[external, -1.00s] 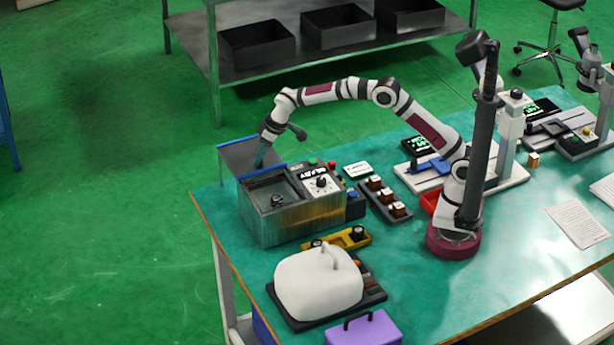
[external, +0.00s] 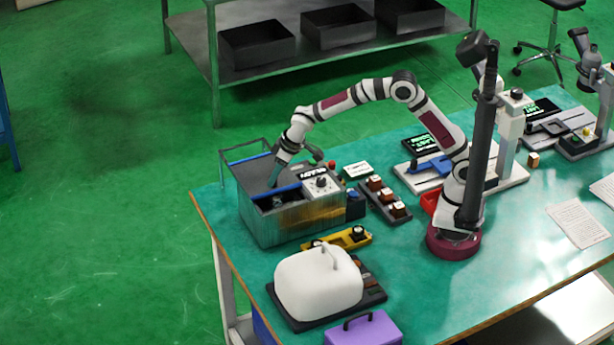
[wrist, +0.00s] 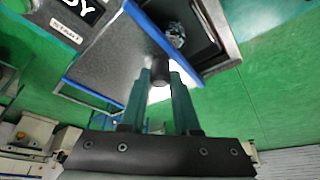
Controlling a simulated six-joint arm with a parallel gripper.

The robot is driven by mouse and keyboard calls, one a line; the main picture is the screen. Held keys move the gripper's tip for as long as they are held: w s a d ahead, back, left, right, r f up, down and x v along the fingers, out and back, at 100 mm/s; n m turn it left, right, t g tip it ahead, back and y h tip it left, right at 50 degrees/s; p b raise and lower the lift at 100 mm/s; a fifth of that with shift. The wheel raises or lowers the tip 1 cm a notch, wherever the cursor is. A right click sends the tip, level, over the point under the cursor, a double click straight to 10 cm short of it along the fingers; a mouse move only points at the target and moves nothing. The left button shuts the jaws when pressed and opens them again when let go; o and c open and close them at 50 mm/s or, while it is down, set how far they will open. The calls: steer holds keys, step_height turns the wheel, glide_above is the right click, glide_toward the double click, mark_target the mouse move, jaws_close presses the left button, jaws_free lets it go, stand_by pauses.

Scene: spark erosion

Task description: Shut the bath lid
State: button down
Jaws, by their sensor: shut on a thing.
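The bath (external: 285,225) is a grey metal tank at the left of the bench. Its flat grey lid (external: 250,173), with a blue front edge, lies over the back part of the tank top. The front part is uncovered, and a dark opening with a round metallic part (wrist: 176,36) shows in the wrist view. My gripper (external: 273,184) reaches down to the lid close to its blue edge. In the wrist view its teal fingers (wrist: 160,82) are closed on a small dark round knob (wrist: 159,72) on the lid.
A control panel (external: 320,184) with a dial stands at the bath's right. A yellow holder (external: 345,238) and a white rounded cover (external: 318,282) sit in front of it. An empty frame (external: 228,158) projects behind the bath.

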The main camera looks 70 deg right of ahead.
steer(key=s+a, duration=0.4)
steer(key=a, duration=0.1)
steer(key=shift+s, duration=0.4)
steer(key=c, duration=0.6)
jaws_free()
steer(key=shift+d, duration=0.1)
steer(key=v, duration=1.5)
steer(key=shift+r, duration=0.4)
steer(key=shift+s, duration=0.1)
